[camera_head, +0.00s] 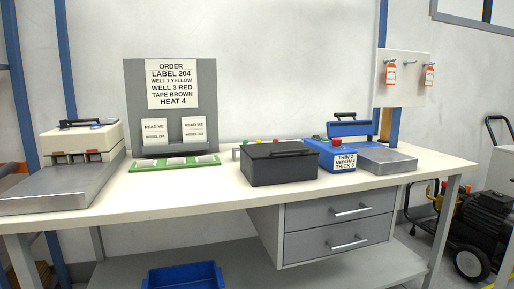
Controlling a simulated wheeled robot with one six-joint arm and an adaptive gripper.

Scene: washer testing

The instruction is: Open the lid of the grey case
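The grey case (279,167) is a dark grey box on the white workbench, right of the middle.
The workbench (225,196) has a bare strip along its front. Left of the case are a green tray (177,167) and a cream machine (82,141). A blue machine (340,153) stands close on its right. A grey sign stand (205,80) rises behind; drawers (340,210) hang below.

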